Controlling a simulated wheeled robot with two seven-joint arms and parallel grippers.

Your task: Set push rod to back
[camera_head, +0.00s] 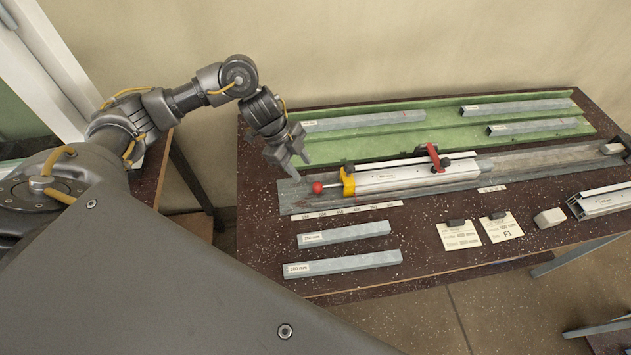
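The push rod is a thin rod with a red ball knob (318,187) at its left end. It runs into a yellow bracket (347,182) at the left end of a long pale clamp profile (400,178). A short length of rod shows between the knob and the bracket. A red and black clamp lever (434,156) stands on the profile. My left gripper (302,172) is above and just left of the knob, pointing down, apart from it. Its two fingers are spread and nothing shows between them. My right gripper is out of view.
Grey bars lie on a green tray (350,150) behind and on the dark speckled bench (420,215) in front. Two paper cards (463,233), a small grey block (549,218) and another profile (600,202) lie at the right. A labelled scale strip (350,210) runs below the knob.

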